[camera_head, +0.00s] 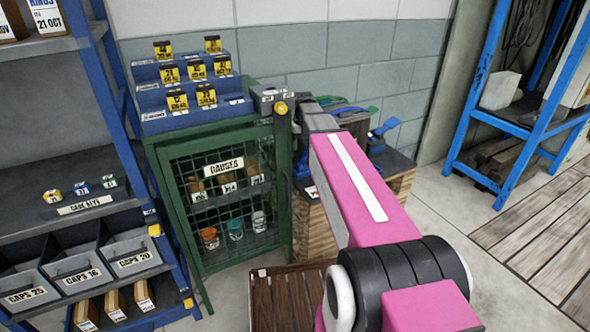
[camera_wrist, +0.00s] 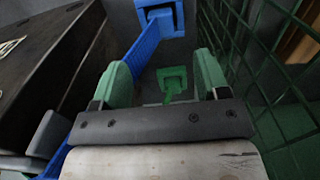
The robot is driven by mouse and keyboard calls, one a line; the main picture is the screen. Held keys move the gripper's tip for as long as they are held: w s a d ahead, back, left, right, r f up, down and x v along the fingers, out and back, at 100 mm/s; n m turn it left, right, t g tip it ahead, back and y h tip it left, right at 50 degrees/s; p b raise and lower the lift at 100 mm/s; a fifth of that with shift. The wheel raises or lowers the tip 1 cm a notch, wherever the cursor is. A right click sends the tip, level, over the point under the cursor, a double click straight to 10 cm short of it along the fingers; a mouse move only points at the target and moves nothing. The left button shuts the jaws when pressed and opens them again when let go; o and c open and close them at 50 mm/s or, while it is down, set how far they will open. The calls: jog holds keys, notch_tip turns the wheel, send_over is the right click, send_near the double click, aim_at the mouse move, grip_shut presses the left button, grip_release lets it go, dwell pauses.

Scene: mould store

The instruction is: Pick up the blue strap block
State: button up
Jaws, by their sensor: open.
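The blue strap block (camera_wrist: 163,18) is near the top of the wrist view, a blue block with a recess and a blue strap beside it. My gripper (camera_wrist: 161,72) is open, with its two green-tipped fingers apart. The blue block lies beyond the fingertips and does not touch them. A green strap block (camera_wrist: 172,80) shows further off in the gap between the fingers. In the head view, blue (camera_head: 384,128) and green (camera_head: 352,110) parts show behind my pink arm; my arm hides most of that area and the fingertips.
A green mesh cabinet (camera_head: 205,215) stands left of my arm; its mesh door (camera_wrist: 282,65) is close on the right in the wrist view. A dark-topped wooden stand (camera_head: 398,165) is behind my arm. A slatted crate (camera_head: 290,290) sits on the floor. Blue shelving (camera_head: 105,100) is at left.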

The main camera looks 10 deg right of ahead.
aim_at(301, 165)
jog(key=shift+w+a+f, duration=0.1)
jog(key=shift+w+f, duration=0.05)
jog(key=shift+f, duration=5.25)
jog(key=c, duration=1)
